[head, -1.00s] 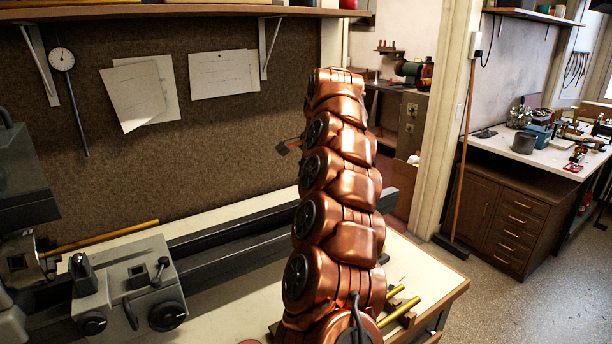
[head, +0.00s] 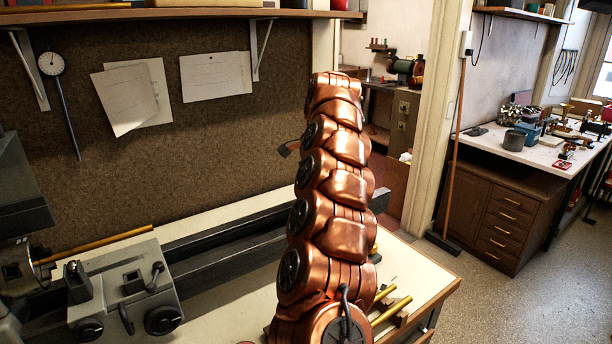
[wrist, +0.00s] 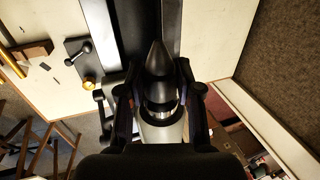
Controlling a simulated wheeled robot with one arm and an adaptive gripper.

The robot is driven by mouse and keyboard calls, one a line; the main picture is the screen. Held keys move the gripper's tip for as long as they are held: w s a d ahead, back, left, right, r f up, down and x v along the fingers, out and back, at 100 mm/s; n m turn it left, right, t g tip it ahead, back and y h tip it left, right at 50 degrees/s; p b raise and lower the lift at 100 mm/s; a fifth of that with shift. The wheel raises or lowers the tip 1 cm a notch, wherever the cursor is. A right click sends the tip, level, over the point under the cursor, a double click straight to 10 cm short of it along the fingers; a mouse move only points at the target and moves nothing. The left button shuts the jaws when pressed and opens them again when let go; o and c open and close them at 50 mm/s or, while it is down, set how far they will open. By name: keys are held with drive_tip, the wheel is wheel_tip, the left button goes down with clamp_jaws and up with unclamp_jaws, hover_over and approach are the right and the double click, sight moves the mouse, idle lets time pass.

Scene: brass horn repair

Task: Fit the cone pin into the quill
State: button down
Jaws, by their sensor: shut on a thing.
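In the wrist view, my gripper (wrist: 157,92) is shut on the cone pin (wrist: 157,62). The pin has a dark pointed tip that points to the top of the picture and a shiny band between the fingers. A pale grey surface shows below the band; I cannot tell whether it belongs to the pin or to something behind. I cannot make out the quill in either view. In the head view, my own arm hides the gripper and the pin.
The lathe carriage (head: 128,290) stands at the left, beside a brass rod (head: 95,243). The dark lathe bed (head: 215,242) runs behind my arm. More brass rods (head: 392,310) lie to the right on the bench (head: 425,268). Open floor (head: 500,310) lies right of the bench.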

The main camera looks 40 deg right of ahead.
drive_tip(key=shift+d+r+p, duration=0.1)
drive_tip(key=shift+d+p, duration=0.3)
drive_tip(key=shift+d, duration=0.15)
drive_tip(key=c, duration=0.7)
unclamp_jaws()
drive_tip(key=v, duration=0.7)
drive_tip(key=shift+r, duration=0.15)
drive_tip(key=shift+s, duration=0.15)
